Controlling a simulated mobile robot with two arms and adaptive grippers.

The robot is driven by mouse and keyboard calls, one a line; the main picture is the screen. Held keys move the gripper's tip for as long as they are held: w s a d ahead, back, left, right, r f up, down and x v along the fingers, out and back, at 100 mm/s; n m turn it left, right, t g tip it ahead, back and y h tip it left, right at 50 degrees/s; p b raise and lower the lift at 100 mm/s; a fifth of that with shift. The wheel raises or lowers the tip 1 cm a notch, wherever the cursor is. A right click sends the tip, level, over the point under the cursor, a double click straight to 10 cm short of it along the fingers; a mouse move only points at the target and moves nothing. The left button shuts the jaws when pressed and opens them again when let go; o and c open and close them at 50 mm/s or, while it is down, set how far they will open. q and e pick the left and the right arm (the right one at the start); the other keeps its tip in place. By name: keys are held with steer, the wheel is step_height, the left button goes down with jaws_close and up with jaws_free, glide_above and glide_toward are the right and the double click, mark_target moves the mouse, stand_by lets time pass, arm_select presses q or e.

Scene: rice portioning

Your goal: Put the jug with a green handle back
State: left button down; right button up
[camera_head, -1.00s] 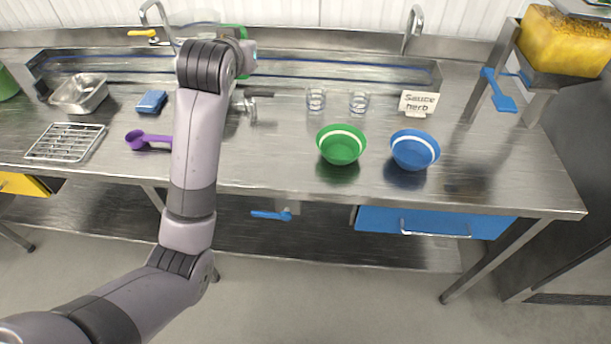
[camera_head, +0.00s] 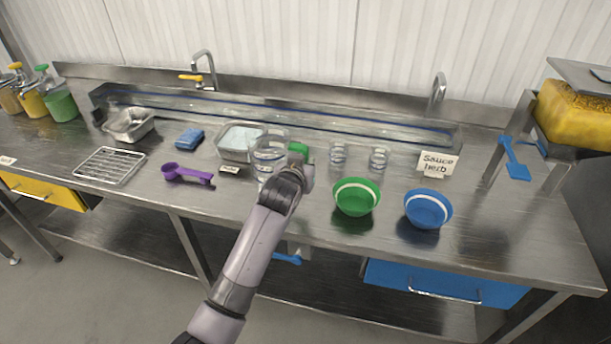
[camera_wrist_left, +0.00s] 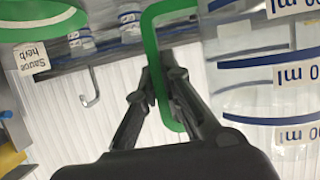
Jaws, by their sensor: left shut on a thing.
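The clear jug (camera_head: 266,153) with a green handle (camera_head: 299,148) is over the middle of the steel counter, in front of a metal pan. It looks upright; I cannot tell whether its base touches the counter. My left gripper (camera_head: 300,168) is at its right side, shut on the green handle. In the left wrist view the fingers (camera_wrist_left: 158,88) close around the green handle (camera_wrist_left: 150,40). The jug's clear wall (camera_wrist_left: 250,100) with blue bands and white labels fills the right side of that view. My right gripper is not in view.
The metal pan (camera_head: 226,152) with pale contents and a small label (camera_head: 229,169) are left of the jug. Two glasses (camera_head: 338,155) (camera_head: 379,159), a green bowl (camera_head: 357,210) and a blue bowl (camera_head: 428,222) stand to the right. A purple scoop (camera_head: 188,175) lies left. Bare counter shows in front.

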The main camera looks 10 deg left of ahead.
arm_select(q)
steer(key=shift+f, duration=2.55)
steer(key=shift+f, duration=0.2)
steer(key=c, duration=1.7)
jaws_free()
steer(key=shift+r+p, duration=0.25)
steer(key=shift+p, duration=0.05)
steer(key=b+v, duration=0.1)
steer(key=v, duration=1.1)
steer(key=shift+f, duration=0.1)
